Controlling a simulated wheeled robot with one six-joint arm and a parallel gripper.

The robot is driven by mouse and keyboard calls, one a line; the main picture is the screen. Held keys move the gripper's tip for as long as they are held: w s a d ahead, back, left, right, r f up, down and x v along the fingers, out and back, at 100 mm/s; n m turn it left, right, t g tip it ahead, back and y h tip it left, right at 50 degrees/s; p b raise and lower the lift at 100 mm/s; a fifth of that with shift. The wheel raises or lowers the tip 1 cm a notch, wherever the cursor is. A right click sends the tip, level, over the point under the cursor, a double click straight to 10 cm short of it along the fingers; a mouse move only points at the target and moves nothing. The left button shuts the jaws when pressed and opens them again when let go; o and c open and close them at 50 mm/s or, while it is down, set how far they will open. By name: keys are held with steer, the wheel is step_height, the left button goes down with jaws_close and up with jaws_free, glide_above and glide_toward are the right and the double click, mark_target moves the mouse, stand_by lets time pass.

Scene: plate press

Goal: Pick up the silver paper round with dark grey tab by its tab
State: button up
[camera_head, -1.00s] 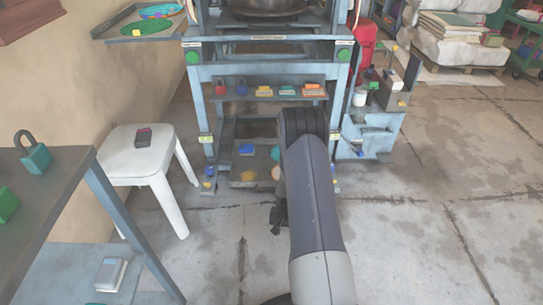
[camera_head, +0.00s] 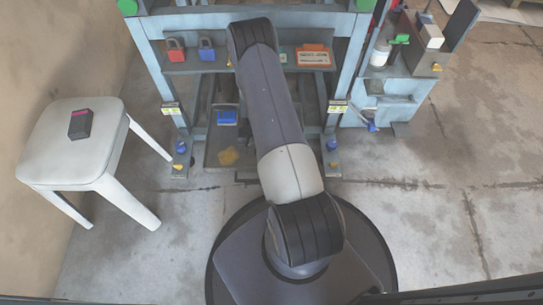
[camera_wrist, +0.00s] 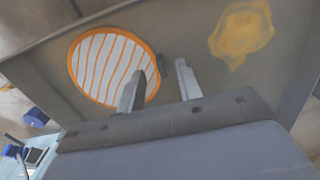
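In the wrist view a pale, silvery round (camera_wrist: 98,66) with an orange rim and orange stripes lies on a grey shelf surface (camera_wrist: 190,45). A small dark grey tab (camera_wrist: 163,62) sticks out at its right edge. My gripper (camera_wrist: 160,69) is open and empty. The tab shows between and just past its two fingertips, with no visible contact. The left finger overlaps the round's lower right edge in the picture. In the head view my arm hides the gripper and the round.
A yellow-orange patch (camera_wrist: 241,34) lies right of the round. The press frame (camera_head: 162,75) has posts on both sides of the low shelf. Red and blue padlocks (camera_head: 207,50) and an orange sign (camera_head: 313,56) stand on the shelf above. A white stool (camera_head: 70,150) stands left.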

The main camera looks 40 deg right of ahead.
steer(key=shift+w+d+f, duration=0.1)
steer(key=shift+w+f, duration=0.05)
steer(key=shift+f, duration=0.5)
steer(key=shift+w+f, duration=0.15)
steer(key=shift+f, duration=0.45)
steer(key=shift+r, duration=0.1)
steer(key=shift+c, duration=0.4)
jaws_close()
